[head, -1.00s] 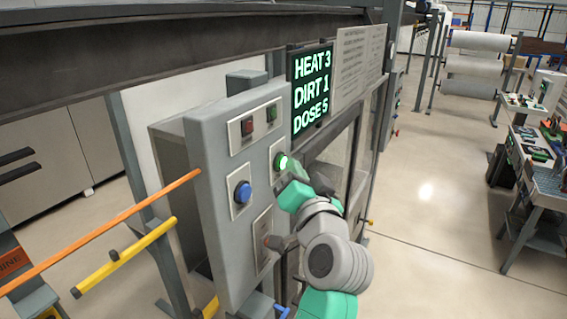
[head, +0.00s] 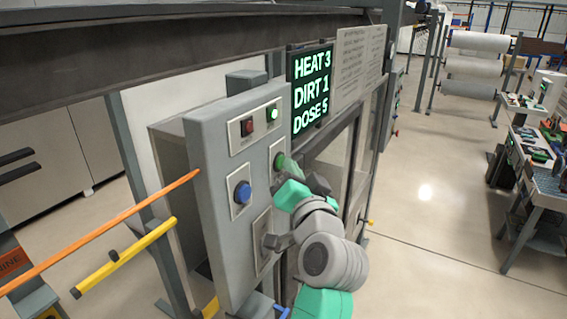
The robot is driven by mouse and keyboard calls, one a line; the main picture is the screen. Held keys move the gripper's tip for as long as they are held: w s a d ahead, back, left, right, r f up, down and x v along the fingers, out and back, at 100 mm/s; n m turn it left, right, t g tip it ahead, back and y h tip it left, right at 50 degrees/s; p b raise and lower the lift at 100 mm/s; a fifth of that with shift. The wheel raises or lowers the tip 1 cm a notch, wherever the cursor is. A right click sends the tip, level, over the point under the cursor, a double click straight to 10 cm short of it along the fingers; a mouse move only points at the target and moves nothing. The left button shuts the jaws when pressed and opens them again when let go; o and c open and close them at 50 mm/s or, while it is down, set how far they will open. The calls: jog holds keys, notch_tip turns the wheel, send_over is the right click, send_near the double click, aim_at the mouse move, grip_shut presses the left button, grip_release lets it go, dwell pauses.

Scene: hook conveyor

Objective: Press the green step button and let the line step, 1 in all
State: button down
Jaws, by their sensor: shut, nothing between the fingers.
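The green step button (head: 279,159) is on the front of the grey control box, right of the blue button. It looks dim, and my gripper partly covers it. My gripper (head: 291,167) is shut and empty, with its tip at the button. I cannot tell whether the tip presses it or is just off it. The small green lamp (head: 272,113) at the top of the box is lit bright. The display (head: 311,90) reads HEAT 3, DIRT 1, DOSE 5.
The control box (head: 215,200) also carries a blue button (head: 242,192), a dark red lamp (head: 247,127) and a grey lever (head: 271,241) close to my wrist. Orange and yellow bars (head: 125,252) stand to the left.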

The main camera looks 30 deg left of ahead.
dwell(0.4)
jog(key=shift+d, duration=0.85)
jog(key=d+b, duration=0.1)
jog(key=d, duration=0.3)
jog(key=shift+s+d+b, duration=0.15)
jog(key=shift+d+b, duration=0.2)
jog(key=shift+d, duration=0.05)
jog(key=s+d+r+t+h+p, duration=0.4)
jog(key=s+d+r+t+h, duration=0.1)
jog(key=s+d+r, duration=0.4)
jog(key=s+d+r+m+t+h+p, duration=0.1)
jog(key=s+d+r+t+h+p, duration=0.3)
jog(key=s+d+r+h, duration=0.4)
jog(key=s+r+t, duration=0.1)
jog(key=s+r, duration=0.3)
jog(key=s, duration=0.3)
jog(key=shift+s+d+r+t, duration=0.3)
jog(key=shift+s+d+r, duration=0.1)
dwell(1.7)
